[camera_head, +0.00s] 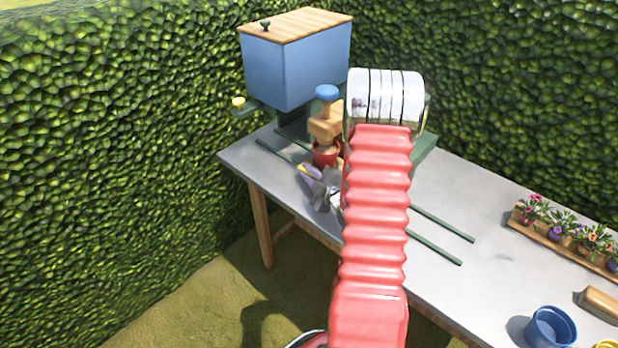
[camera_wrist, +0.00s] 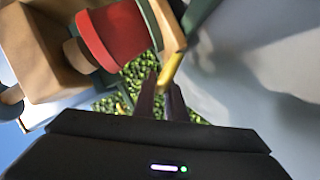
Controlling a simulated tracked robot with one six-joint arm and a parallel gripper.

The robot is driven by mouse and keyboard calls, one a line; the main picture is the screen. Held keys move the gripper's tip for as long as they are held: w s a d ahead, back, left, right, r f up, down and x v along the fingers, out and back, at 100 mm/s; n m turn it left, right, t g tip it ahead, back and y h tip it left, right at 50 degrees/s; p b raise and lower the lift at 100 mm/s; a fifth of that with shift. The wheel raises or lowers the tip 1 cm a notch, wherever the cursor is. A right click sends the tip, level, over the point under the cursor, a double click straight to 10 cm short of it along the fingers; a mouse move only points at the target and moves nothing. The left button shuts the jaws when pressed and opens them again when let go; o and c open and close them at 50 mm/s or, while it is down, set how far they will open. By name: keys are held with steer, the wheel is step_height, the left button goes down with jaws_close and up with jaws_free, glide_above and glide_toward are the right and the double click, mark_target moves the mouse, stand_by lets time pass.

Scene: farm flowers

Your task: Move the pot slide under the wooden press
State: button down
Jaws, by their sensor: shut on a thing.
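The wooden press (camera_head: 326,122), a tan block under a blue knob (camera_head: 327,92), stands at the table's back left. The red pot (camera_head: 326,153) with brown soil is directly below the block. In the wrist view, the pot (camera_wrist: 115,33) sits beside the press block (camera_wrist: 40,60), its soil facing it. The pot slide (camera_wrist: 167,28) shows as a wooden strip with a yellow handle (camera_wrist: 173,66). My gripper (camera_wrist: 161,88) is shut on the yellow handle; it also shows in the head view (camera_head: 310,174). My arm hides part of the slide.
A blue bin with a wooden lid (camera_head: 298,70) stands behind the press. Green rails (camera_head: 437,222) lie along the grey table (camera_head: 480,200). A wooden tray of flowers (camera_head: 540,232) and a blue pot (camera_head: 550,328) are at the right.

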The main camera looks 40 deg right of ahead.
steer(key=shift+w+a+f, duration=0.15)
steer(key=shift+w+f, duration=0.1)
steer(key=shift+w, duration=0.05)
steer(key=shift+s, duration=0.1)
steer(key=c, duration=2.2)
jaws_free()
steer(key=o, duration=0.4)
steer(key=shift+r, duration=0.15)
steer(key=v, duration=1.3)
steer(key=shift+s+r, duration=0.1)
steer(key=shift+s, duration=0.25)
